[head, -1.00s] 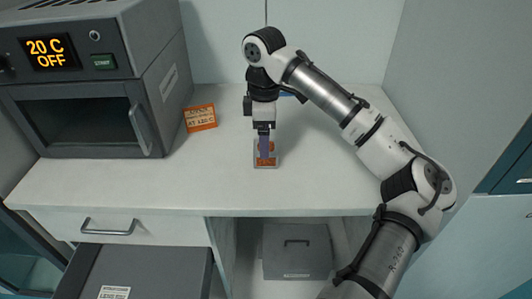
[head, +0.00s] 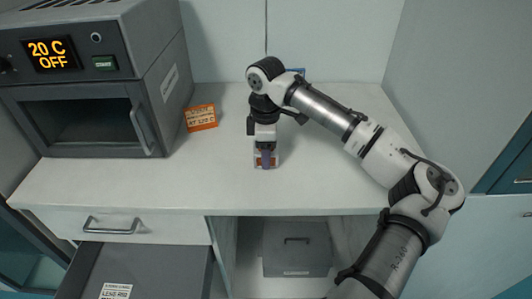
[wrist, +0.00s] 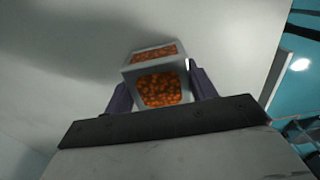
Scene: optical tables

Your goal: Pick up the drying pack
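The drying pack (wrist: 160,88) is a small pale-framed block with windows full of orange beads. In the head view, the drying pack (head: 274,161) stands on the white counter, partly hidden by a finger. My gripper (head: 266,157) points down and is lowered around it. In the wrist view, the two purple fingers of my gripper (wrist: 162,92) are on either side of the pack, very close to its sides. I cannot tell whether both press on it.
A grey oven (head: 85,85) reading "20 C OFF" stands at the left of the white counter (head: 335,190). An orange card (head: 201,117) leans beside it. A drawer (head: 140,270) is open below left. A grey box (head: 297,255) sits under the counter.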

